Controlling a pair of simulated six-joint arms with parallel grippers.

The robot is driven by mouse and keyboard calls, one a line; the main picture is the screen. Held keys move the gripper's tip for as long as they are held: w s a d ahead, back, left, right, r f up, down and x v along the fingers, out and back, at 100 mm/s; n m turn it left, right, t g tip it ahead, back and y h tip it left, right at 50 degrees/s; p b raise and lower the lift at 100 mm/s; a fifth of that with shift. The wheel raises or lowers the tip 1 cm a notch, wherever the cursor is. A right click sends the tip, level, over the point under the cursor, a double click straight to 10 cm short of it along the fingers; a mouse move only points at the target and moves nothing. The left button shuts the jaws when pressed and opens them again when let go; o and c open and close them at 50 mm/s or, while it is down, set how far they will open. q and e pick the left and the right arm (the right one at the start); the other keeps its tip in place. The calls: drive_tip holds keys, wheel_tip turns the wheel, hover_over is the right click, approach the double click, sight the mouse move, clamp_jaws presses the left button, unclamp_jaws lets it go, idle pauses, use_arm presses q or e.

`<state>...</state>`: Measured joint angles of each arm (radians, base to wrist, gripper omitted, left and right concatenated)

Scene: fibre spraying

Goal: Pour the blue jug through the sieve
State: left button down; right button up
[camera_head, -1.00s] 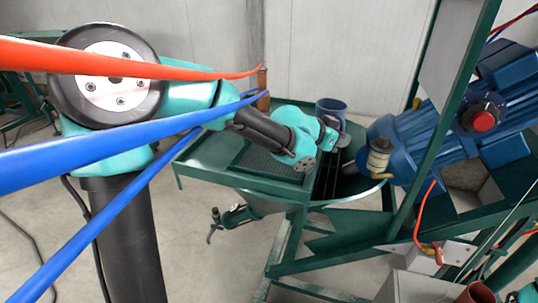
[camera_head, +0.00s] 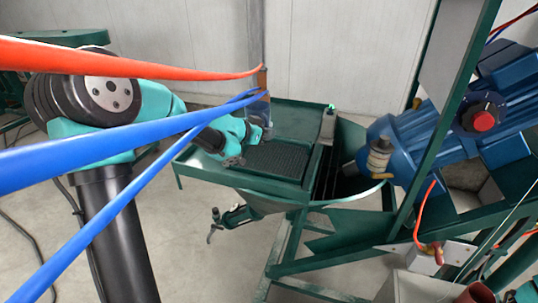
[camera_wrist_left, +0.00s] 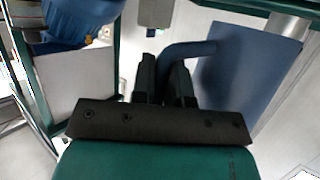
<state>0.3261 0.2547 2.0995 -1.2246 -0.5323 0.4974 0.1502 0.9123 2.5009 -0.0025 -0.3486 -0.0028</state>
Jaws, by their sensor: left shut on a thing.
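The blue jug (camera_head: 258,107) is above the back left part of the green tray, partly hidden by hoses and my arm in the head view. In the left wrist view the jug (camera_wrist_left: 245,72) is large at the right, with its curved handle (camera_wrist_left: 185,50) between the fingers. My left gripper (camera_head: 262,130) is shut on that handle; its fingers also show in the wrist view (camera_wrist_left: 165,78). The sieve (camera_head: 276,163) is a dark mesh set in the green tray, with the jug behind and left of it. The jug's contents are hidden. My right gripper is not in view.
The green tray (camera_head: 187,160) adjoins a round hopper (camera_head: 352,194) with dark bars. A blue motor (camera_head: 430,140) and green frame posts crowd the right. Red and blue hoses cross the left foreground. The mesh top is clear.

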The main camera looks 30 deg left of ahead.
use_arm(q)
drive_tip(key=s+a+f+y, duration=0.1)
drive_tip(key=a, duration=0.6)
drive_tip(key=shift+s+f+n, duration=0.2)
drive_tip(key=shift+s+n, duration=0.15)
drive_tip(key=shift+n, duration=0.05)
drive_tip(key=shift+d, duration=0.15)
drive_tip(key=f+m+y, duration=0.1)
drive_tip(key=d+f+m+y, duration=0.1)
drive_tip(key=m+y, duration=0.1)
drive_tip(key=f+m+y, duration=0.1)
drive_tip(key=shift+d+f+m+y, duration=0.25)
drive_tip(key=shift+d+m+y, duration=0.05)
drive_tip(key=shift+d, duration=0.1)
idle(0.4)
drive_tip(key=shift+a+f+m+y, duration=0.2)
drive_tip(key=shift+f+m+y, duration=0.1)
drive_tip(key=shift+f+m, duration=0.2)
idle(0.4)
drive_tip(key=shift+a+r+m+y, duration=0.3)
drive_tip(key=shift+a+m+y, duration=0.15)
drive_tip(key=shift+y, duration=0.15)
idle(0.5)
drive_tip(key=shift+a+f+m+y, duration=0.3)
drive_tip(key=shift+m, duration=0.05)
idle(0.4)
